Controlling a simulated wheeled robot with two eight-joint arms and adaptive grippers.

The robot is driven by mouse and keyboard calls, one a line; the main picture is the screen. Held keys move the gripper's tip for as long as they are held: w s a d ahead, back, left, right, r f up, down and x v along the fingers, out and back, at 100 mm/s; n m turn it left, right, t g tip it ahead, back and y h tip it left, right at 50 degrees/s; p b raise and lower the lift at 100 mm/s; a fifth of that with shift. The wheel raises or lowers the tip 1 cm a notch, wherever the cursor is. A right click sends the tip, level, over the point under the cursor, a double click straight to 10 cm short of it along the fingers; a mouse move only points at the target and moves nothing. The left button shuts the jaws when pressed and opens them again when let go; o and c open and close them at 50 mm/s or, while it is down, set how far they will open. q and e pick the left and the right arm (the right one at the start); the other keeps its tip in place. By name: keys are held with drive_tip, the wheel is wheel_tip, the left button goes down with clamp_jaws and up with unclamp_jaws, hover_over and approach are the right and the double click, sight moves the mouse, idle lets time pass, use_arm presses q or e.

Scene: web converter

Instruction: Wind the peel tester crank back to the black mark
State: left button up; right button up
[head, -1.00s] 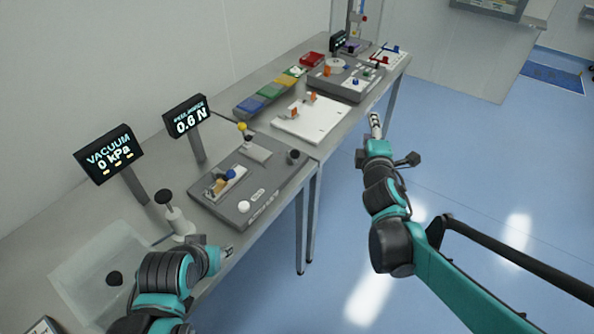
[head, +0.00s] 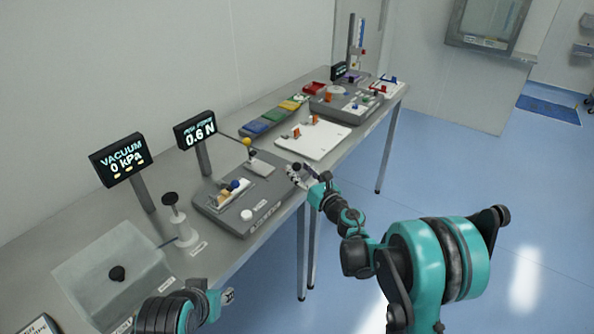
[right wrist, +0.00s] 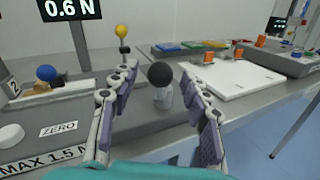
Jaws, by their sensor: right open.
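The peel tester is a grey box (head: 222,214) on the bench, with a 0.6 N display (head: 196,130) behind it. Its crank knob (right wrist: 160,75) is a black ball on a pale grip at the box's right end. My right gripper (head: 297,177) is open around the knob. In the right wrist view the knob stands between the two finger pads, with gaps on both sides. In the head view my gripper partly covers the crank. I cannot make out the black mark. My left gripper (head: 229,296) is low at the bench's front edge, away from the tester, its jaws unclear.
The tester carries a white button (head: 247,215), a blue ball knob (head: 234,185) and a yellow ball knob (head: 247,142). A white board (head: 300,150) lies beyond it. A clear box (head: 90,265) and a vacuum display (head: 122,162) stand at left. Floor in front is clear.

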drive_tip(key=shift+x, duration=1.1)
clamp_jaws()
drive_tip(key=shift+a+m+h, duration=0.15)
drive_tip(key=shift+m+h, duration=0.15)
drive_tip(key=shift+h, duration=0.1)
drive_tip(key=shift+s+a+m+t+h+b, duration=0.15)
drive_tip(key=shift+a+m+t+h, duration=0.1)
drive_tip(key=shift+m+t+h, duration=0.25)
drive_tip(key=shift+s+a+m+t+h+b, duration=0.15)
drive_tip(key=shift+a+m+t+h, duration=0.2)
drive_tip(key=shift+h, duration=0.35)
drive_tip(key=m+h, duration=0.1)
drive_tip(key=h, duration=0.1)
drive_tip(key=a+m+h, duration=0.1)
drive_tip(key=h, duration=0.1)
drive_tip(key=shift+w+m+t, duration=0.15)
drive_tip(key=shift+m+t, duration=0.2)
drive_tip(key=m+h, duration=0.1)
drive_tip(key=h, duration=0.1)
drive_tip(key=a+m+h, duration=0.1)
drive_tip(key=m+h, duration=0.1)
drive_tip(key=h, duration=0.1)
drive_tip(key=shift+w, duration=0.2)
drive_tip(key=shift+w+a+m+g+h, duration=0.15)
drive_tip(key=shift+m+g+h, duration=0.25)
drive_tip(key=shift+m+h, duration=0.55)
drive_tip(key=shift+w+a+m+g+h, duration=0.15)
drive_tip(key=shift+m+g+h, duration=0.35)
drive_tip(key=shift+h, duration=0.75)
